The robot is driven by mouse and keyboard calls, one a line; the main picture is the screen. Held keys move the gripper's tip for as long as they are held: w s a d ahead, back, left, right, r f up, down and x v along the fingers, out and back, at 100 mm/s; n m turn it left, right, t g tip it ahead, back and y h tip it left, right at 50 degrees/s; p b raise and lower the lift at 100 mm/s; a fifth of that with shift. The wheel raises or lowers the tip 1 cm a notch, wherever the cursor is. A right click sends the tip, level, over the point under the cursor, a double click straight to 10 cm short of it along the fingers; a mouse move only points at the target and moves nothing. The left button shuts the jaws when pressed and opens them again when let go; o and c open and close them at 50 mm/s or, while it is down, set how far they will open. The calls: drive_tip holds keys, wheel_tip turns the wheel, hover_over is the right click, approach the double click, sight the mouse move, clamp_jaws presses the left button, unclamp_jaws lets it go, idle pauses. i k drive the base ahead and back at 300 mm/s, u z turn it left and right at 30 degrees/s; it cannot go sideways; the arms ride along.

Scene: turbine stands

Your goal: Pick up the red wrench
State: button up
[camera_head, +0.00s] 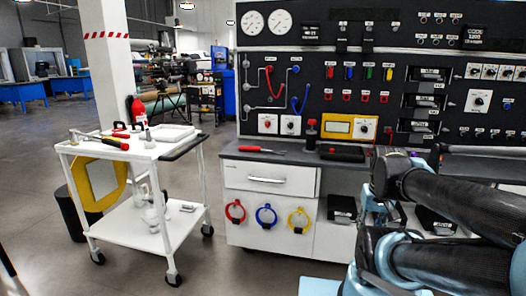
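A second slim tool, with a red part (250,148) and a thin end pointing right, lies on the grey bench top. Both are too small to tell which is the red wrench. My dark arm with light blue joints fills the lower right, in front of the bench. I cannot make out my gripper's fingers, and neither tool is touched by my arm.
The white cart (145,218) on wheels also bears a red bottle (138,112) and a white tray (174,134). A black panel (310,90) with gauges and switches stands behind the bench. A white pillar (109,62) rises behind the cart. Floor between cart and bench is clear.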

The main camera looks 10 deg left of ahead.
sight(241, 148)
drive_tip(key=i, duration=0.9)
drive_tip(key=u, duration=0.05)
